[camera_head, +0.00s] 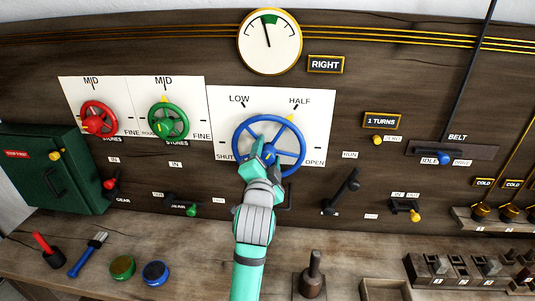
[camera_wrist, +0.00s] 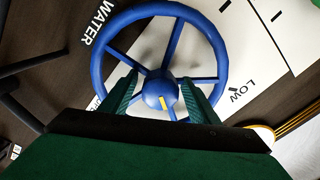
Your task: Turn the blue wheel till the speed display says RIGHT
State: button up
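The blue wheel (camera_head: 300,134) is on a white plate marked SHUT, LOW, HALF and OPEN. A yellow mark on its rim is near HALF. The speed display (camera_head: 325,64) reads RIGHT. My gripper (camera_head: 264,152) is at the wheel, over its left middle in the head view. In the wrist view, the blue wheel (camera_wrist: 215,27) fills the upper middle. The fingers of my gripper (camera_wrist: 160,82) stand apart on either side of its hub, with small gaps showing. Contact with the spokes cannot be told.
A round gauge (camera_head: 269,42) has its needle near the green band. A red wheel (camera_head: 99,118) and a green wheel (camera_head: 168,121) are to the left. A black lever (camera_head: 342,192) is right of my arm. A bench (camera_head: 215,265) with tools runs below.

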jog(key=s+a, duration=0.1)
jog(key=s, duration=0.9)
jog(key=shift+s, duration=0.4)
jog(key=shift+a+f, duration=0.1)
jog(key=s+f+n, duration=0.3)
jog(key=s+f, duration=0.2)
jog(key=f, duration=0.3)
jog(key=s+d+f+n+y, duration=0.1)
jog(key=s+f+n, duration=0.2)
jog(key=s+f, duration=0.2)
jog(key=s+d+f+n+g, duration=0.1)
jog(key=s+f+n, duration=0.2)
jog(key=f, duration=0.9)
jog(key=shift+s+d+y, duration=0.2)
jog(key=shift+s+y, duration=0.2)
jog(key=shift+s, duration=0.5)
jog(key=s+f+n, duration=0.1)
jog(key=s+f, duration=0.1)
jog(key=s, duration=0.7)
jog(key=s+a+f+n+g, duration=0.1)
jog(key=s+f, duration=0.2)
jog(key=s, duration=0.6)
jog(key=s+f+n, duration=0.1)
jog(key=s+f, duration=0.2)
jog(key=s, duration=0.7)
jog(key=shift+a+n+g, duration=0.3)
jog(key=shift+g, duration=0.1)
